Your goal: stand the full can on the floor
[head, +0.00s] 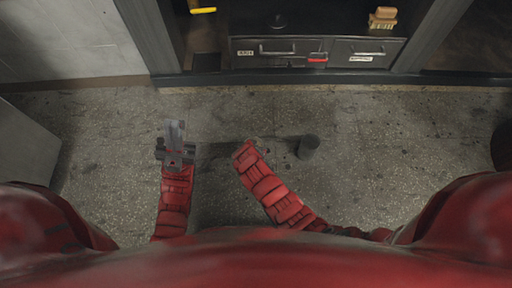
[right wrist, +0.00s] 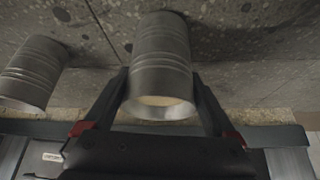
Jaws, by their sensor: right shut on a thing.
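A grey ribbed metal can (right wrist: 162,60) with pale material in its open mouth sits between the two dark fingers of my right gripper (right wrist: 165,100), which is shut on it. Its base is close to the floor, but I cannot tell whether it touches. A second ribbed can (right wrist: 28,72) stands beside it, apart from the gripper; in the head view it is the dark can (head: 308,147) on the floor. The red right arm mostly hides the held can in the head view. My left gripper (head: 175,132) hangs over bare floor with no can near; its finger gap is unclear.
A dark cabinet with two labelled drawers (head: 280,48) stands ahead, a red handle (head: 317,58) between them. A brush-like tan object (head: 383,18) and a yellow item (head: 203,10) lie up there. The speckled floor (head: 370,150) right of the second can is clear.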

